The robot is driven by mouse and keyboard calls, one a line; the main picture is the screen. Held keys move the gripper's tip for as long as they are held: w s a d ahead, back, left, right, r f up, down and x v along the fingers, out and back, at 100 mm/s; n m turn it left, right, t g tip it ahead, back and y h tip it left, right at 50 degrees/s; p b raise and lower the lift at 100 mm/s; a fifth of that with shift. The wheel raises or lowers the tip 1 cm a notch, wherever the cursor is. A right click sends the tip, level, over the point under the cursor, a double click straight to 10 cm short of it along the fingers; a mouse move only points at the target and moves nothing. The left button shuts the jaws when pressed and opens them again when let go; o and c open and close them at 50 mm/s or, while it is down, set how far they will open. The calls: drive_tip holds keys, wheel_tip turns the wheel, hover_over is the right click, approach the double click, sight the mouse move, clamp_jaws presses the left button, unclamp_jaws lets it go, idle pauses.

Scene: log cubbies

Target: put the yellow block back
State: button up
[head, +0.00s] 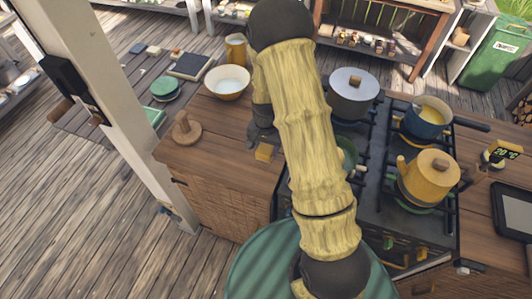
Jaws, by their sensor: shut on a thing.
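The small yellow block (264,152) is at the left of the stove, over the wooden counter (225,160). My gripper (263,142) points down directly above it and is shut on it. The dark fingers are partly hidden behind my arm. I cannot tell whether the block touches the counter or hangs just above it.
A wooden holder with a knob (186,130) and a white bowl (228,83) stand on the counter. On the stove are a lidded pot (353,95), a blue saucepan (428,113) and a yellow kettle (428,178). A pale post (110,90) rises at the left. Bare counter lies left of the block.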

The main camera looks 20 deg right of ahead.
sight(266, 155)
drive_tip(key=shift+f, duration=0.15)
drive_tip(key=shift+w+f+p, duration=0.1)
drive_tip(key=shift+f+p, duration=0.55)
drive_tip(key=shift+f, duration=1.3)
drive_tip(key=shift+f, duration=0.2)
drive_tip(key=o, duration=0.9)
drive_tip(key=shift+r, duration=0.1)
wheel_tip(266, 155, up, 12)
drive_tip(key=b, duration=0.3)
drive_tip(key=shift+r+b, duration=0.15)
drive_tip(key=shift+b, duration=0.2)
